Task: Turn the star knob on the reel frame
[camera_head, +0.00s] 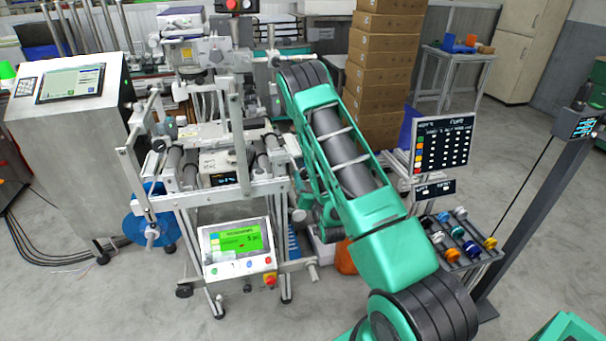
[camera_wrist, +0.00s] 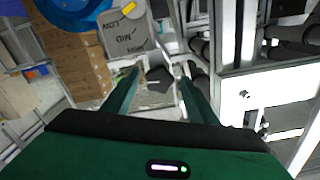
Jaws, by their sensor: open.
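The reel frame (camera_head: 185,215) is a metal stand with rollers, left of my arm in the head view. Parts of it fill the right side of the wrist view (camera_wrist: 228,90). In the wrist view, a dark lobed knob (camera_wrist: 160,79), which looks like the star knob, shows between and beyond my fingertips. My gripper (camera_wrist: 159,70) is open, with its two green fingers apart on either side of the knob in the picture. I cannot tell whether they touch it. My arm hides the fingers and this knob in the head view.
A blue disc (camera_head: 136,229) hangs at the frame's left side. A lit control panel (camera_head: 238,249) is on its front. Stacked cardboard boxes (camera_head: 383,70) stand behind my arm. Clear floor lies in front.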

